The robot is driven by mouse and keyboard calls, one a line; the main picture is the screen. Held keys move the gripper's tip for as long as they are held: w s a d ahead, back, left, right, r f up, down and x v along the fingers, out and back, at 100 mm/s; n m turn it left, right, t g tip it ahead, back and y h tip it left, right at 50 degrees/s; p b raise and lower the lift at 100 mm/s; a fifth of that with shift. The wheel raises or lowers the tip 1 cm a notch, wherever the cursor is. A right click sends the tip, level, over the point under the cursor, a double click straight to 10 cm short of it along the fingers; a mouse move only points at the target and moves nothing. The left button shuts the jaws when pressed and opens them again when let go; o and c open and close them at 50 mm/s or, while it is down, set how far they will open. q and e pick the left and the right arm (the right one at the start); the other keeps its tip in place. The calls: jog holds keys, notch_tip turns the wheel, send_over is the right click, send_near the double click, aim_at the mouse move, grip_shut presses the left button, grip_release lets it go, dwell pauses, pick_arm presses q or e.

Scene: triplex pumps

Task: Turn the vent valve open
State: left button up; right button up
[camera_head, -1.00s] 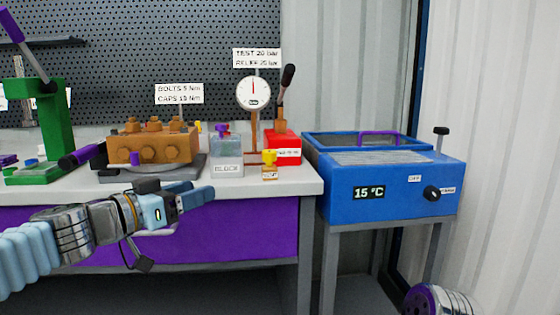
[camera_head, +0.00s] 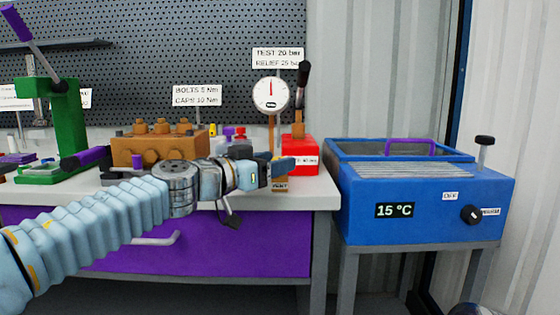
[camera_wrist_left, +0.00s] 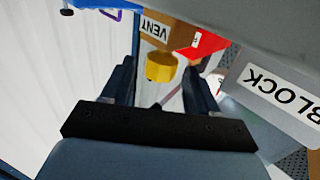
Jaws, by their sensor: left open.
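The vent valve is a yellow knob (camera_wrist_left: 160,67) on a small brown block (camera_wrist_left: 168,28) labelled VENT, in the left wrist view. In the head view the block's VENT label (camera_head: 280,186) shows at the bench's front right, and my gripper mostly hides the knob. My left gripper (camera_head: 287,167) is open at the valve, pointing right in the head view. In the left wrist view the knob appears between its two fingers, with a visible gap on each side. I cannot tell how deep the knob sits between them. My right gripper is not in view.
The grey BLOCK fixture (camera_wrist_left: 275,98) is close beside the fingers. A red box (camera_head: 300,152) with a black-handled lever and a pressure gauge (camera_head: 271,95) stand behind. The brown pump body (camera_head: 160,150) is left. A blue bath (camera_head: 430,205) stands right of the bench.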

pick_arm(q)
jog(key=shift+x, duration=1.15)
jog(key=c, duration=0.9)
jog(key=shift+c, duration=0.2)
